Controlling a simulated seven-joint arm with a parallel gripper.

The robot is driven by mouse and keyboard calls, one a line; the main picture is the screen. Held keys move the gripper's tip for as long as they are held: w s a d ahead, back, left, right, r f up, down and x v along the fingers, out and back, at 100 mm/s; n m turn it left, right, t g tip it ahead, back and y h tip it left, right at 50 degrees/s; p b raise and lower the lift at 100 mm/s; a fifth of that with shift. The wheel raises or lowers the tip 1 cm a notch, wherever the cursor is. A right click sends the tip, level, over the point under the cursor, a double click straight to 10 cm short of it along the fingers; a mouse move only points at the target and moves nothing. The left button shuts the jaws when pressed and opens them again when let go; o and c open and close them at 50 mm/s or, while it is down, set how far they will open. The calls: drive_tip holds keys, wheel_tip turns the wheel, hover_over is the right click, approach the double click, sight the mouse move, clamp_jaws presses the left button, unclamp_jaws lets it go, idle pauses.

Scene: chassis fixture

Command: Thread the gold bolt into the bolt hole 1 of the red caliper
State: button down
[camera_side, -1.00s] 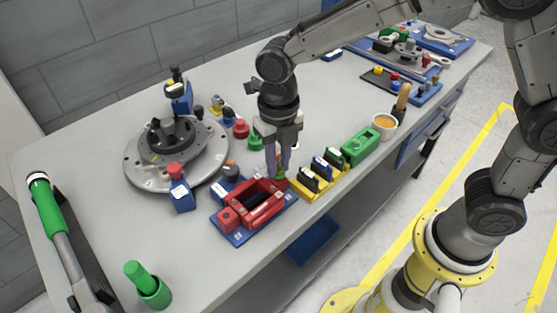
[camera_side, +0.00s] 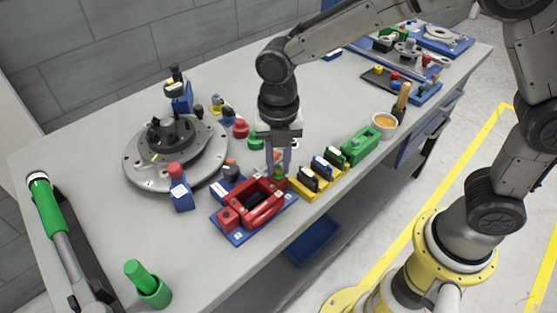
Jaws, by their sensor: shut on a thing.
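The red caliper (camera_side: 236,215) lies on a blue base plate (camera_side: 228,233) near the front edge of the bench. My gripper (camera_side: 279,172) points down at the caliper's far right end. Its fingers are shut on a small part with green showing between the tips. The part is too small and too covered by the fingers to tell whether it is the gold bolt. Bolt hole 1 cannot be made out; the fingers cover that end of the caliper. I cannot tell whether the held part touches the caliper.
A yellow rack (camera_side: 305,192) with dark blocks stands close to the right of my gripper, then a green block (camera_side: 360,146) and a bowl (camera_side: 383,125). A grey round hub (camera_side: 145,178) and a red-topped blue block (camera_side: 182,198) stand left.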

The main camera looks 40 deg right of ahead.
drive_tip(key=shift+s+f+m, duration=0.1)
drive_tip(key=shift+f+m, duration=0.2)
drive_tip(key=shift+m, duration=0.5)
drive_tip(key=m, duration=0.2)
drive_tip(key=shift+m, duration=0.7)
drive_tip(key=m, duration=0.3)
drive_tip(key=shift+f, duration=0.1)
drive_tip(key=shift+m, duration=0.4)
drive_tip(key=shift+m, duration=1.5)
